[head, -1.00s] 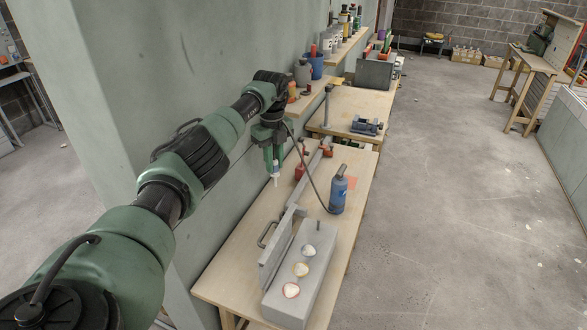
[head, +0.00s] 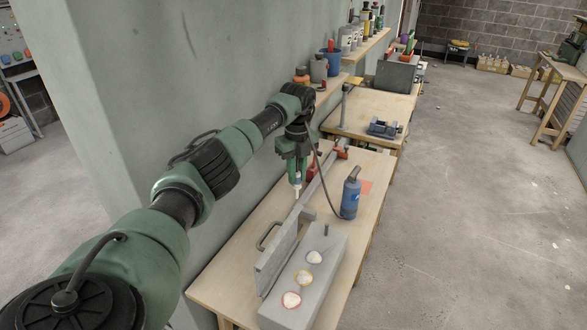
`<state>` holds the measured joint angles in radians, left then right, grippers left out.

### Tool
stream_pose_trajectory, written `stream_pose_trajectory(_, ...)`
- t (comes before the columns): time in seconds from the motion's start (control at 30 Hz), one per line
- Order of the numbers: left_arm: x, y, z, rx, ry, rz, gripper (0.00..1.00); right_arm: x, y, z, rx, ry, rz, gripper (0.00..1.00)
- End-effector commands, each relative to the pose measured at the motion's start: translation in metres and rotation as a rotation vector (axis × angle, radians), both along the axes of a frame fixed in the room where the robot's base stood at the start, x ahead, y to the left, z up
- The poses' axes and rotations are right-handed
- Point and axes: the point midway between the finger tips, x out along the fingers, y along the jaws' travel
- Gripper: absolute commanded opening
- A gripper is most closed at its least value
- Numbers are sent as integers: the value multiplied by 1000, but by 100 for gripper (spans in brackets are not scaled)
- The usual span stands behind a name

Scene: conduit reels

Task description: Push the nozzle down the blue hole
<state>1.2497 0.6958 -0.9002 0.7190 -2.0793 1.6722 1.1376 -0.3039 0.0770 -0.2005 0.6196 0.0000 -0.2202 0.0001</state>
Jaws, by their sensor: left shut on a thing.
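My left gripper (head: 298,180) is shut on a small nozzle (head: 297,192) with a pale tip that points down. It hangs above the far end of an upright grey plate, apart from the block. A long grey block (head: 328,262) lies on the near bench. Its top has three ringed holes in a row with whitish insides: the blue hole (head: 317,257) farthest, the yellow hole (head: 303,277) in the middle and the red hole (head: 291,300) nearest. The nozzle is beyond and left of the blue hole in the picture. My right gripper is not in view.
A blue canister (head: 351,196) stands right of the gripper, with a dark hose running up to the arm. The upright grey plate (head: 281,250) with a handle runs along the block's left side. A thin peg (head: 326,229) rises at the block's far end. The wall is close on the left.

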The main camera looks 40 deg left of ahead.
Motion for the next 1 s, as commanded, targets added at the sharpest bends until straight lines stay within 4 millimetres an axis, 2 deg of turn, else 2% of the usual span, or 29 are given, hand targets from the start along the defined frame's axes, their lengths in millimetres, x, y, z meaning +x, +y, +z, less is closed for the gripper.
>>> stream_pose_trajectory(1.0,-20,-80,0,-1,0,-182,0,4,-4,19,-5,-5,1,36)
